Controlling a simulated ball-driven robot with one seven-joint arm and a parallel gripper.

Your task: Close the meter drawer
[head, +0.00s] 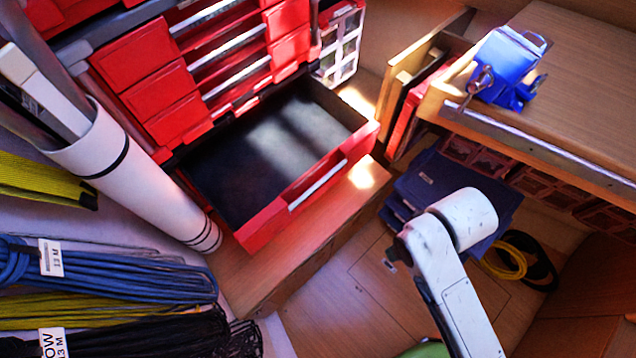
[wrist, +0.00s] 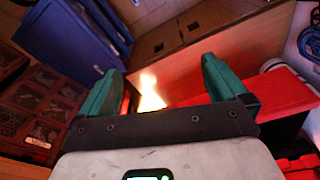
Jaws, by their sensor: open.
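A red drawer (head: 272,218) stands pulled out at the bottom of the red cabinet (head: 165,75) in the head view. Its dark inside looks empty, and a pale handle strip runs along its front. No label on it is readable, but it is the drawer seen clearly open. In the wrist view my gripper (wrist: 163,78) has two teal fingers spread apart with nothing between them. A red surface (wrist: 245,108), probably part of this drawer, lies just beyond and right of the right finger. In the head view my arm is right of the drawer; the fingers cannot be made out.
A wooden bench (head: 575,60) with a blue vise (head: 505,65) stands at the right. Blue cases (head: 430,185) lie on the floor behind my arm, near a yellow coil (head: 505,255). A white tube (head: 135,175) and coiled ropes (head: 120,275) are at the left.

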